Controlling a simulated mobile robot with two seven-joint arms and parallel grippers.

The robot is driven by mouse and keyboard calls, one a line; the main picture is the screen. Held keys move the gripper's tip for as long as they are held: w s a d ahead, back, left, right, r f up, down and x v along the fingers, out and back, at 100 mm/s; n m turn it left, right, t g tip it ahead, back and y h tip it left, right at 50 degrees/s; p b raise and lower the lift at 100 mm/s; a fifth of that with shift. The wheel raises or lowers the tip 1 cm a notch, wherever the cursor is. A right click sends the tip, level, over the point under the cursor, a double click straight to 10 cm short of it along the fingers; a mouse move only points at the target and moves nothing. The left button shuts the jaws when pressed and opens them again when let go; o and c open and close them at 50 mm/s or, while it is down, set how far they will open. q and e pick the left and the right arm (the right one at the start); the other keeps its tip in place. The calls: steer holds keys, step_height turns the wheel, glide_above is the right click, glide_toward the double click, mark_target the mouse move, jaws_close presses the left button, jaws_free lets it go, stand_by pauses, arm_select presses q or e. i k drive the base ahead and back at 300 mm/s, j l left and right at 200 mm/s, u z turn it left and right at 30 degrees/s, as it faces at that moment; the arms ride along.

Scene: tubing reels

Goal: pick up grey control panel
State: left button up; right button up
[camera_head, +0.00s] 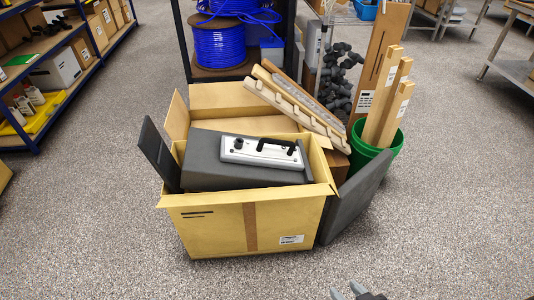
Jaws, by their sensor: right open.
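The grey control panel (238,155) is a light grey plate with a black handle and dark knobs. It lies on a dark grey block (205,172) in an open cardboard box (215,226) on the floor. My right gripper (347,290) shows only its fingertips at the bottom edge. It is open and empty, in front of the box and to its right, well apart from the panel. My left gripper is not in view.
Dark grey slabs lean at the box's left (158,155) and right (355,195). A green bucket (385,160) holds wooden planks. Wooden strips (300,110) lie behind the panel. Blue tubing reels (222,47) stand at the back. The floor in front is clear.

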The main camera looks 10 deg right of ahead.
mark_target(266, 152)
steer(key=i+l+u, duration=0.1)
steer(key=l, duration=0.25)
steer(key=i+l, duration=0.25)
steer(key=i+l+u, duration=0.15)
steer(key=l, duration=0.3)
steer(key=i+l, duration=0.15)
steer(key=l, duration=0.2)
steer(key=i+l+u, duration=0.15)
steer(key=l, duration=0.25)
steer(key=i+l+u, duration=0.1)
steer(key=l, duration=0.25)
steer(key=i+l, duration=0.15)
steer(key=l, duration=0.25)
steer(key=i+l+u, duration=0.15)
steer(key=l, duration=0.25)
